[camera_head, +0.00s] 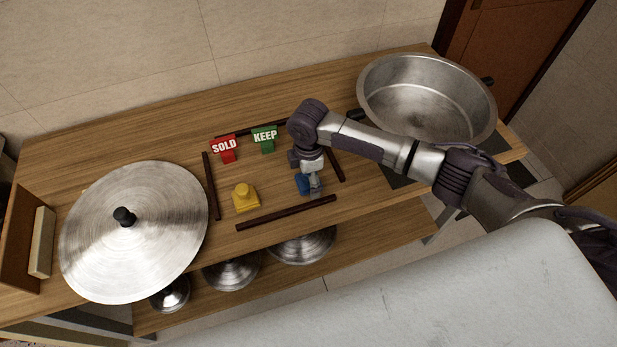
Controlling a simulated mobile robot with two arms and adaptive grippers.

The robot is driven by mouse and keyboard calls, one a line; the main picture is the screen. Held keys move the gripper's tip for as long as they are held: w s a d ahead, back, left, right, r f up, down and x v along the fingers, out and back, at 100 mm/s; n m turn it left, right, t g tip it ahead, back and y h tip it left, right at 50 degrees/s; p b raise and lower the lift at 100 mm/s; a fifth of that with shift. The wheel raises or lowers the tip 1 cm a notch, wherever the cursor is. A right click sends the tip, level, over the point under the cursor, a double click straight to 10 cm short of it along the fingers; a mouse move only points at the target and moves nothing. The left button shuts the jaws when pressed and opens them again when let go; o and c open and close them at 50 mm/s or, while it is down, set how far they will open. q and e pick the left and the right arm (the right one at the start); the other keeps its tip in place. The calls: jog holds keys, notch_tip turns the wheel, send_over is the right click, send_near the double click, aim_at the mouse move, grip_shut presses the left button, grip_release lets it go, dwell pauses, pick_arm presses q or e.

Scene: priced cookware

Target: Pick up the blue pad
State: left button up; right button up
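The blue pad (302,184) is on the wooden table, inside a area edged by dark strips. It is partly hidden by my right gripper (315,187), which points down right over it, its fingers overlapping the pad's right side. The fingers are too small in view to tell whether they are open or closed on the pad. My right arm comes in from the right. My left gripper is not in view.
A yellow pad (245,199) sits left of the blue one. Red SOLD (224,148) and green KEEP (265,138) signs stand behind. A large lid (165,235) is at left, and a steel pot (440,95) at back right. Dark strips (286,213) border the area.

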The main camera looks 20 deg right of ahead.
jog(key=c, duration=1.2)
jog(key=shift+c, duration=0.2)
jog(key=shift+r, duration=0.45)
jog(key=r, duration=0.1)
jog(key=d+r+b, duration=0.1)
jog(key=r, duration=0.1)
jog(key=shift+s+r, duration=0.15)
jog(key=shift+r, duration=0.15)
jog(key=s+d+r+b, duration=0.1)
jog(key=s+d+r, duration=0.4)
jog(key=d, duration=0.4)
jog(key=shift+s+r, duration=0.25)
jog(key=shift+r, duration=0.55)
jog(key=shift+d, duration=0.1)
